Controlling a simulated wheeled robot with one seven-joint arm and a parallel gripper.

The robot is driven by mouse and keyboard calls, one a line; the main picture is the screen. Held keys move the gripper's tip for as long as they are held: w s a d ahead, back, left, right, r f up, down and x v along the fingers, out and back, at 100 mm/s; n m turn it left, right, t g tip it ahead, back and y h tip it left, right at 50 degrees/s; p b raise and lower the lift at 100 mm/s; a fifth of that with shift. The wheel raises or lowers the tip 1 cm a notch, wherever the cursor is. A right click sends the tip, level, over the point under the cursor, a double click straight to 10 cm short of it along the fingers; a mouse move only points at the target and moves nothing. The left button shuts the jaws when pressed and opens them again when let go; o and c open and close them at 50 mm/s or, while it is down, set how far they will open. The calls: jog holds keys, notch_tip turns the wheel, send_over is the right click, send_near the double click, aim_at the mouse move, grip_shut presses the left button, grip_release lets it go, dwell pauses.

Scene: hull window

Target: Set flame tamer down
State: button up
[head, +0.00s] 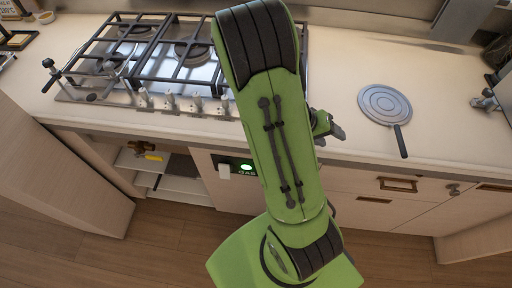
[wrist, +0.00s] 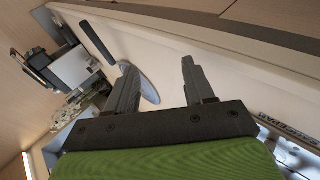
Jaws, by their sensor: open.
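The flame tamer, a round grey metal disc (head: 385,104) with a dark handle, lies flat on the pale counter (head: 345,80) right of the stove. Its handle points toward the counter's front edge. In the wrist view the disc (wrist: 149,86) shows partly behind the left finger, with its handle (wrist: 97,41) reaching up and left. My gripper (head: 328,126) is near the front edge of the counter, left of the disc and apart from it, partly hidden by my arm. In the wrist view my gripper (wrist: 158,68) has its fingers spread with nothing between them.
A gas stove (head: 185,50) with dark grates and front knobs stands on the left. A metal tap-like fitting (head: 487,101) is at the far right. Cabinet drawers (head: 397,184) run below the counter, and an open cabinet (head: 165,170) is at lower left. Counter around the disc is clear.

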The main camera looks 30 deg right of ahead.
jog(key=w+a+r+t+y, duration=0.3)
jog(key=w+a+r+t, duration=0.1)
jog(key=a, duration=0.4)
jog(key=s+a+r+n+t+y, duration=0.2)
jog(key=a+r+n, duration=0.1)
jog(key=a+r, duration=0.3)
jog(key=s+a+r+n+t+y, duration=0.3)
jog(key=a+r, duration=0.3)
jog(key=a, duration=0.4)
jog(key=shift+a+n, duration=0.4)
jog(key=shift+n, duration=0.3)
jog(key=shift+s+r, duration=0.1)
